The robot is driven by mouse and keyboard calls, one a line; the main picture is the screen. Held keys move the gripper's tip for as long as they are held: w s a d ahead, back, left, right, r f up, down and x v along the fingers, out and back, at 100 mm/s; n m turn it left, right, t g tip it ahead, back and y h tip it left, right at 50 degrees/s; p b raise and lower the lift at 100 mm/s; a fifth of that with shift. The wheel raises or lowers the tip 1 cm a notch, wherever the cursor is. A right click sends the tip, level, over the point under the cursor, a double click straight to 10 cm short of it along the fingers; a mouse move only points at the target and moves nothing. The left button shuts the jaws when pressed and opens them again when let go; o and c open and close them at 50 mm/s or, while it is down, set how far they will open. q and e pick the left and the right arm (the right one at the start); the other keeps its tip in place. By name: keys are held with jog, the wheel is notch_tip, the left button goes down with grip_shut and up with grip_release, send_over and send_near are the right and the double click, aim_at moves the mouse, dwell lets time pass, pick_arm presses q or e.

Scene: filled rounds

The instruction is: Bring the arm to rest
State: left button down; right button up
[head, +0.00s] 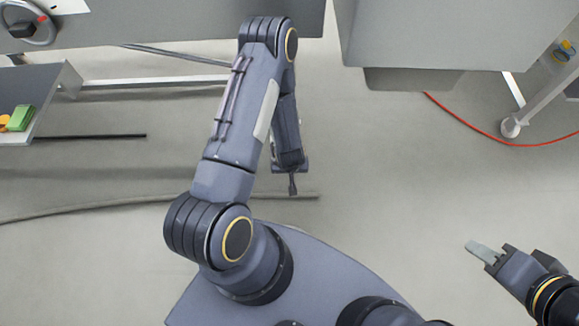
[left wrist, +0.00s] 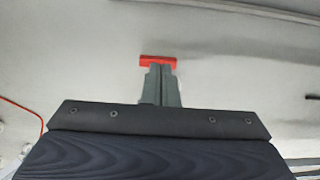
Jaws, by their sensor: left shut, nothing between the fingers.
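My left arm is folded in the middle of the head view. Its gripper (head: 292,187) points down over bare floor and looks narrow and closed. In the left wrist view the two grey fingers of the left gripper (left wrist: 161,72) lie together with no gap. A red bar (left wrist: 158,61) shows just past the fingertips; I cannot tell how far away it is. My right gripper (head: 480,250) is at the lower right of the head view over bare floor. Its light grey tip shows as one piece, and the spacing of its fingers cannot be made out.
Grey work surfaces stand at the top left (head: 160,22) and top right (head: 440,35). A shelf (head: 45,85) at the left bears a green block (head: 20,118). A red cable (head: 465,125) runs across the floor at the right. The floor (head: 390,190) between the arms is clear.

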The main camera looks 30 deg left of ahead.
dwell(0.4)
pick_arm(q)
jog(key=w+d+r+m+t+h, duration=0.1)
jog(key=w+d+r+h, duration=0.1)
jog(key=r, duration=1.1)
jog(key=w+d+r+t+h, duration=0.1)
jog(key=w+r+t+h, duration=0.15)
jog(key=r, duration=1.15)
jog(key=s+d+r+m+h, duration=0.1)
jog(key=s+r+m, duration=0.1)
jog(key=s+r, duration=0.65)
jog(key=s+r+m, duration=0.2)
jog(key=s+r, duration=0.4)
jog(key=s, duration=0.6)
notch_tip(320, 180, up, 32)
jog(key=p, duration=3.1)
jog(key=shift+w+d+f+g, duration=0.15)
jog(key=shift+w+f+g, duration=0.1)
jog(key=shift+g, duration=0.1)
jog(key=shift+n, duration=0.3)
